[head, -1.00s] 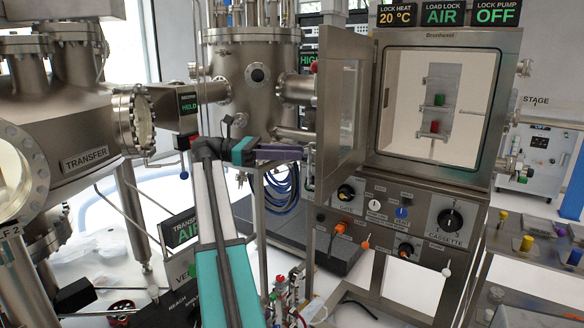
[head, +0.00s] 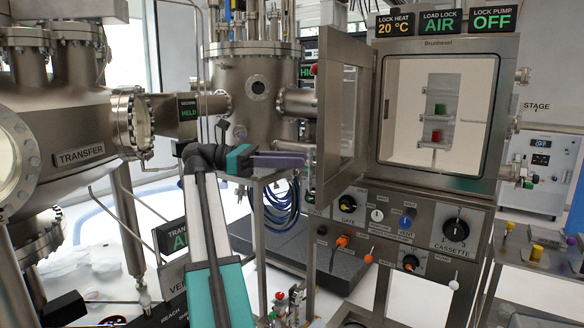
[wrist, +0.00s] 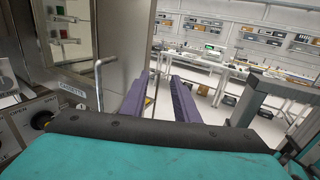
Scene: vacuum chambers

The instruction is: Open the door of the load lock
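The load lock (head: 450,60) is the steel box at the right in the head view. Its windowed door (head: 343,112) stands swung wide open to the left, so the lit chamber shows. The bent bar handle (wrist: 99,80) shows on the door's face in the wrist view, left of my gripper. My gripper (head: 303,160) is at the door's outer left edge in the head view. In the wrist view my gripper (wrist: 164,85) has its two purple fingers apart with nothing between them. The handle lies outside them, with no clear contact.
A cassette rack (head: 437,112) with a green and a red piece stands inside the lock. A control panel with a cassette knob (head: 455,229) is below. The transfer chamber (head: 75,110) and a steel vessel (head: 256,65) are at the left and behind.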

